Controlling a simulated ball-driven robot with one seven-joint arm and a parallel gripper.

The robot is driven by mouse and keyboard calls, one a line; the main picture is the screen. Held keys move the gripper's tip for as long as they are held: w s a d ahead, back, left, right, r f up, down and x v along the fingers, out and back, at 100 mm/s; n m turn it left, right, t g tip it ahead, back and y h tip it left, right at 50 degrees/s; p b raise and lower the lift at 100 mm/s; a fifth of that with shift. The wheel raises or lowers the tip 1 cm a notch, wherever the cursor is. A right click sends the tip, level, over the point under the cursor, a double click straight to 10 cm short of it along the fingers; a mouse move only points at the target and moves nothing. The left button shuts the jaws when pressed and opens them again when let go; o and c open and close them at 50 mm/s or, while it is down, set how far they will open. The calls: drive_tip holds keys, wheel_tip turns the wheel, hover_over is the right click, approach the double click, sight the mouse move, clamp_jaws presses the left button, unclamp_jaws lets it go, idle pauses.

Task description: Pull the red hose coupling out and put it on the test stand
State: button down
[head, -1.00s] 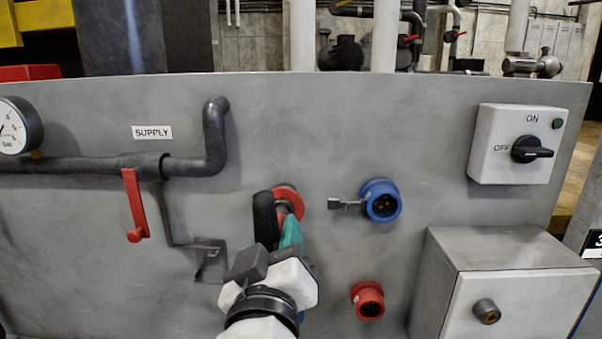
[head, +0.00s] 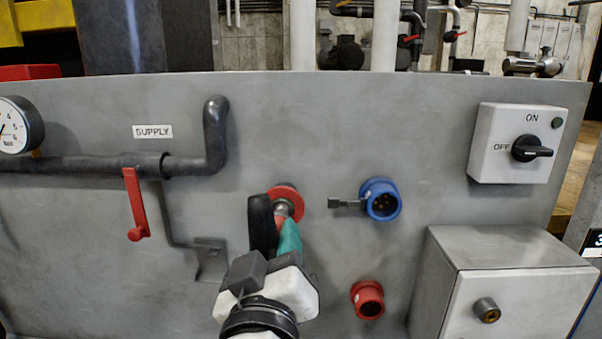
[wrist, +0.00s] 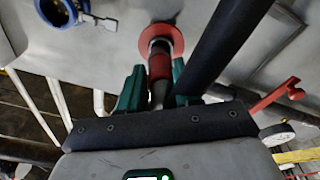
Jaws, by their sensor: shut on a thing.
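The red hose coupling (wrist: 160,68) sits between the teal fingers of my gripper (wrist: 156,82) in the wrist view. My gripper is shut on it. In the head view my gripper (head: 287,238) is in front of the red round port (head: 287,197) in the grey panel, and a short metal part of the coupling (head: 283,211) shows between the fingers and the port. Whether its tip is still inside the port I cannot tell. A black hose (head: 262,225) rises beside the gripper's left. I cannot tell which thing is the test stand.
A grey bracket (head: 211,259) is on the panel to the left. A blue socket (head: 381,200) with a small lever and a red socket (head: 368,299) are to the right. A red valve lever (head: 136,205) hangs from the supply pipe. A grey box (head: 505,285) juts out at lower right.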

drive_tip(key=shift+s+a, duration=0.1)
drive_tip(key=shift+s, duration=2.35)
